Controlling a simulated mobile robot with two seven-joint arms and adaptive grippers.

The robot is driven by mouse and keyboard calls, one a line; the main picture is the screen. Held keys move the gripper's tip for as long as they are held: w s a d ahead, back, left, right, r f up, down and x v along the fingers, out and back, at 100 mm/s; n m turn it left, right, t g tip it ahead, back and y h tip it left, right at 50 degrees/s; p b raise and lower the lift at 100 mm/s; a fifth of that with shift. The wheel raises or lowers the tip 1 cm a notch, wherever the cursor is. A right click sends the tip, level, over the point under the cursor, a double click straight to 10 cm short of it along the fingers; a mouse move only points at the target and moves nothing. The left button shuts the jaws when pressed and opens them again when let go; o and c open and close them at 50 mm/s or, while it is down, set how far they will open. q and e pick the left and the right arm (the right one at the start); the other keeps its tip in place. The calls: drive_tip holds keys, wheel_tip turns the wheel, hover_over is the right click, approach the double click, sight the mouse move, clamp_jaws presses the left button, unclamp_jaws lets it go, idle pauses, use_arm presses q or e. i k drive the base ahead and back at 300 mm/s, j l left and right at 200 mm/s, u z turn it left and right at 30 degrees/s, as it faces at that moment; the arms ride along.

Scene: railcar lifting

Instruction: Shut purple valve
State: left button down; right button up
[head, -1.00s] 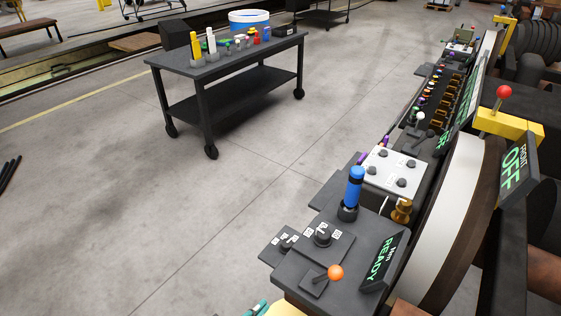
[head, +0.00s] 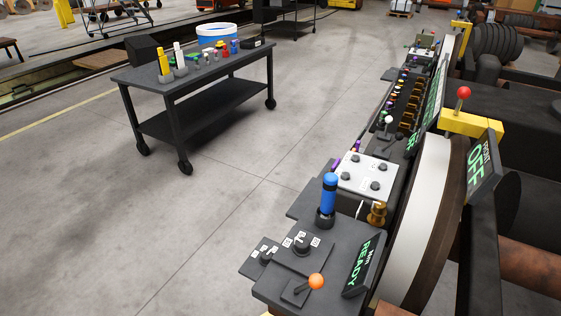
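Small purple parts show beside the white plate on the long dark control panel in the head view, one purple piece (head: 357,146) just behind the plate and another (head: 336,164) at its left edge. They are too small to tell which is the valve or whether it is open or shut. The white plate (head: 366,175) carries several dark knobs. Neither of my grippers shows in the head view.
The panel's near end holds a blue cylinder (head: 329,194), a brass fitting (head: 377,213), an orange-knobbed lever (head: 316,282) and a READY display (head: 362,268). A dark wheeled cart (head: 212,75) stands at the back left. Open floor (head: 215,195) lies between cart and panel.

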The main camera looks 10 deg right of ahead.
sight(332, 168)
drive_tip(key=j+u, duration=0.3)
drive_tip(key=i+j, duration=1.3)
drive_tip(key=i+l+z, duration=0.1)
drive_tip(key=i+z, duration=0.25)
drive_tip(key=i, duration=0.15)
drive_tip(key=i+z, duration=0.3)
drive_tip(key=i, duration=0.15)
drive_tip(key=i+j+z, duration=0.65)
drive_tip(key=i, duration=0.25)
drive_tip(key=i+z, duration=0.4)
drive_tip(key=i+j+z, duration=0.35)
drive_tip(key=i, duration=0.2)
drive_tip(key=i+j+z, duration=0.2)
drive_tip(key=i+z, duration=0.2)
drive_tip(key=i+j+z, duration=0.4)
